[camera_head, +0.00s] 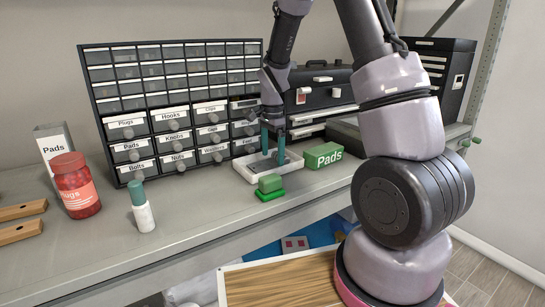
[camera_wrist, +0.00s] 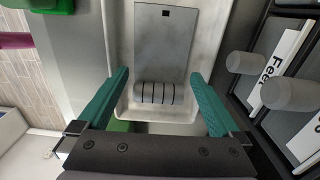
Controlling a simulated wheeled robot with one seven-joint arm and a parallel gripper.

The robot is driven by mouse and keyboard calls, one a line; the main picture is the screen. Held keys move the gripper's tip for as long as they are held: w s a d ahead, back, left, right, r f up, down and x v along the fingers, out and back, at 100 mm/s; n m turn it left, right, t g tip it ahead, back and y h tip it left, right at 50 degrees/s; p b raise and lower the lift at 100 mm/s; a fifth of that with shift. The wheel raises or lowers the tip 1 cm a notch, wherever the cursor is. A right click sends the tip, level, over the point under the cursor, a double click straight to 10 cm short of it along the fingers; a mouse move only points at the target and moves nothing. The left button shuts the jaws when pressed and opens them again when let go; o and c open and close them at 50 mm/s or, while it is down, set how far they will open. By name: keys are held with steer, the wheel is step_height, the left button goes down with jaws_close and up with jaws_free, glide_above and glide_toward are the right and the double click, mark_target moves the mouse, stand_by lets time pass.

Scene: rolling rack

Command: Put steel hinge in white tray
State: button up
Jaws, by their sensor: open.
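The steel hinge is a grey flat plate with a ringed barrel at one end; in the wrist view the hinge (camera_wrist: 166,45) appears to lie inside the white tray (camera_wrist: 213,30). The white tray also shows in the head view (camera_head: 245,172), on the bench in front of the drawer cabinet. My gripper (camera_head: 273,156) points down over the tray. In the wrist view my gripper (camera_wrist: 160,73) is open, its teal fingers on either side of the hinge with gaps between. The hinge is hard to make out in the head view.
The labelled drawer cabinet (camera_head: 170,105) is close behind. A red jar (camera_head: 76,187) and white bottle (camera_head: 142,210) stand left; bench space between bottle and tray is clear.

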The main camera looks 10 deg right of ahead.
mark_target(272, 162)
step_height(272, 162, up, 10)
steer(key=s+d+r+n+t+y, duration=0.25)
steer(key=s+r+n, duration=0.25)
steer(key=s+r, duration=0.65)
steer(key=s+d+r+n+t, duration=0.1)
steer(key=s+r+n+t, duration=0.3)
steer(key=s, duration=0.7)
steer(key=shift+s+d+r+n+t, duration=0.15)
steer(key=shift+d+r+n+t, duration=0.3)
steer(key=shift+r, duration=0.55)
steer(key=shift+h, duration=0.25)
